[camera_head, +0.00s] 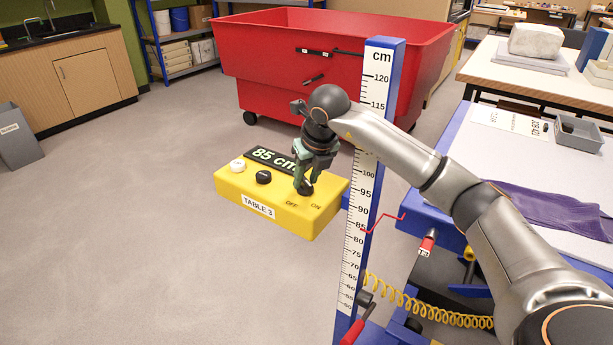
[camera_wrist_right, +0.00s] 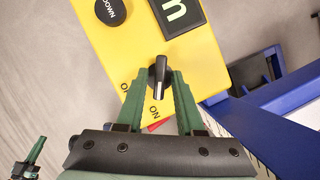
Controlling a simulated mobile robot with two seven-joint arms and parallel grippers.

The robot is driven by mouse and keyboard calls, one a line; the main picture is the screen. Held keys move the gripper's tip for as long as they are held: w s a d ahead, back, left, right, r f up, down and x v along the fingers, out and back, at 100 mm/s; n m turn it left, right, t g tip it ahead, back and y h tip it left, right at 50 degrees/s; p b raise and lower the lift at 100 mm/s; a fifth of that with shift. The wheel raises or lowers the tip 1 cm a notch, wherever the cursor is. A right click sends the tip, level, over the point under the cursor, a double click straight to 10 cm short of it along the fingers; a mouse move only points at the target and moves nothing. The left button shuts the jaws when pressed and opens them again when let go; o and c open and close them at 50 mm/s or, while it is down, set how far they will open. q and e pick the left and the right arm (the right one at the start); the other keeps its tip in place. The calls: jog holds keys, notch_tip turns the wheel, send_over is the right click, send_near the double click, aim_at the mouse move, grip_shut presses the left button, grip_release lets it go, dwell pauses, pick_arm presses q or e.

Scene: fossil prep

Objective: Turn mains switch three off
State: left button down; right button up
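A yellow control box (camera_head: 281,220) labelled TABLE 3 carries a black rotary switch (camera_wrist_right: 159,76) with OFF and ON marks in front of it. In the right wrist view the switch's pale pointer lies toward the ON mark (camera_wrist_right: 155,114); the other mark is partly covered by a finger. My right gripper (camera_head: 306,187) is down at the switch, its green fingers either side of the knob and apart; I cannot tell whether they touch it. In the right wrist view, what looks like my left gripper (camera_wrist_right: 37,152) shows small at the lower left; its opening is unclear.
The box also has a white button (camera_head: 237,165), a black DOWN button (camera_head: 263,177) and an 85 cm display (camera_head: 273,160). A blue post with a cm scale (camera_head: 377,85) stands right beside it.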

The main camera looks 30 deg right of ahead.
pick_arm(q)
jog(key=shift+w+r, duration=0.15)
jog(key=shift+w, duration=0.15)
pick_arm(e)
grip_shut()
pick_arm(q)
jog(key=shift+s, duration=0.15)
pick_arm(e)
jog(key=shift+r+m, duration=0.1)
jog(key=shift+m, duration=0.3)
jog(key=shift+a+m+h, duration=0.1)
jog(key=shift+m+h, duration=0.3)
jog(key=shift+m, duration=0.2)
jog(key=shift+m+h+p, duration=0.3)
jog(key=shift+m+p, duration=0.05)
jog(key=shift+m, duration=0.45)
jog(key=m, duration=0.2)
jog(key=m+g+h, duration=0.1)
jog(key=m, duration=0.2)
jog(key=shift+w+a+g+h+p, duration=0.15)
jog(key=shift+g+h+p, duration=0.15)
pick_arm(q)
jog(key=shift+s+a+r, duration=0.25)
jog(key=shift+a+r, duration=0.1)
jog(key=shift+a, duration=0.15)
pick_arm(e)
jog(key=shift+w+m+g+h, duration=0.1)
jog(key=shift+m+g+h, duration=0.3)
jog(key=shift+m, duration=1.3)
